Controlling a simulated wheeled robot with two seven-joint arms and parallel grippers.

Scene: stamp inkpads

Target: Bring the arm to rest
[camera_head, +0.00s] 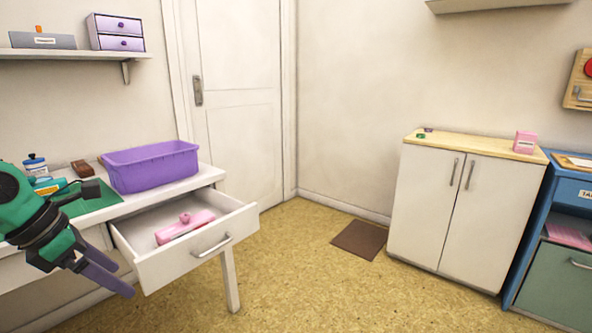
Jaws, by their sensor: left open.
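My left gripper (110,273) hangs at the lower left, in front of the white desk (205,178) and just left of its open drawer. Its purple fingers point down and to the right, spread apart with nothing between them. My left arm comes in from the left edge in green and black. The drawer (165,272) is pulled out, and a pink stamp-like object (184,228) with a knob lies inside it. My right gripper is not in view.
A purple bin (150,168) stands on the desk beside a green mat (92,200). A brown block (82,168) and small bottle (35,165) sit behind. A white cabinet (462,215) stands right. The floor between has a brown mat (359,240) and is otherwise clear.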

